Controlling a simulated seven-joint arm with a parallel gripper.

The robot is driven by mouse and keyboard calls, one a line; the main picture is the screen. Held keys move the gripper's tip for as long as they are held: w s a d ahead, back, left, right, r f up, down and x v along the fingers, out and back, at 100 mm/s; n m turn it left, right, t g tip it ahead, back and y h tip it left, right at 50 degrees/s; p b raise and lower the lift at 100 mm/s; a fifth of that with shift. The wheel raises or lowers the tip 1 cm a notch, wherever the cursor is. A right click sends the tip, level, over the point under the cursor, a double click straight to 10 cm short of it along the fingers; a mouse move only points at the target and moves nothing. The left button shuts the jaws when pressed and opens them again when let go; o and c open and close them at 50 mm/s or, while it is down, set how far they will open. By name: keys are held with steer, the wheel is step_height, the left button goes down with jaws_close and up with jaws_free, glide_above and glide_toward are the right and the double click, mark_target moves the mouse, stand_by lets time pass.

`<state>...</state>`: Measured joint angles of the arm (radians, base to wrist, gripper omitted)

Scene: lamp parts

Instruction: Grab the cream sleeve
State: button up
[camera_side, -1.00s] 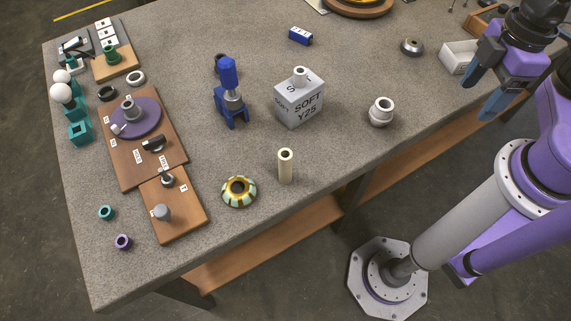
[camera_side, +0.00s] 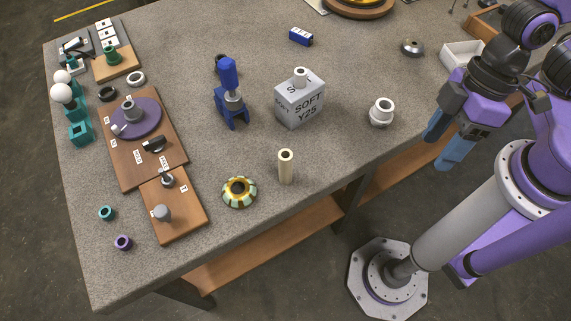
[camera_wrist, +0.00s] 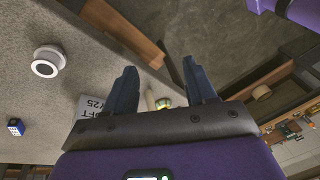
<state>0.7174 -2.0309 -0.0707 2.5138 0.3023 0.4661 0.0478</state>
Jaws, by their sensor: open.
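The cream sleeve (camera_side: 285,167) is a tall narrow tube with a dark bore, standing upright on the grey table near its front edge. In the wrist view a small cream piece (camera_wrist: 151,99), likely the same sleeve, shows between the fingers, with its lower part hidden behind the gripper. My gripper (camera_side: 440,148) is open and empty, with blue fingers, at the right beyond the table's front edge. It is well to the right of the sleeve and apart from it. The open fingers (camera_wrist: 161,84) also show in the wrist view.
A striped ring (camera_side: 239,192) lies left of the sleeve. A grey SOFT Y25 box (camera_side: 300,106) with a white part on top stands behind it. A white collar (camera_side: 381,112) sits between box and gripper. A blue clamp (camera_side: 231,100) stands farther left. Table around the sleeve is clear.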

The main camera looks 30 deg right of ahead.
steer(key=s+a+f+m+y, duration=0.1)
steer(key=a+f, duration=0.2)
steer(key=a, duration=0.3)
steer(key=m+t+y, duration=0.4)
steer(key=t, duration=0.8)
glide_toward(290, 165)
steer(key=x, duration=0.7)
steer(key=shift+w+d+f, duration=0.1)
steer(key=shift+w+f, duration=0.05)
steer(key=shift+w, duration=0.4)
steer(key=shift+f+x, duration=0.15)
steer(key=shift+x, duration=1.2)
steer(key=shift+f+x, duration=0.15)
steer(key=shift+x, duration=1.15)
steer(key=shift+s, duration=0.15)
steer(key=c, duration=1)
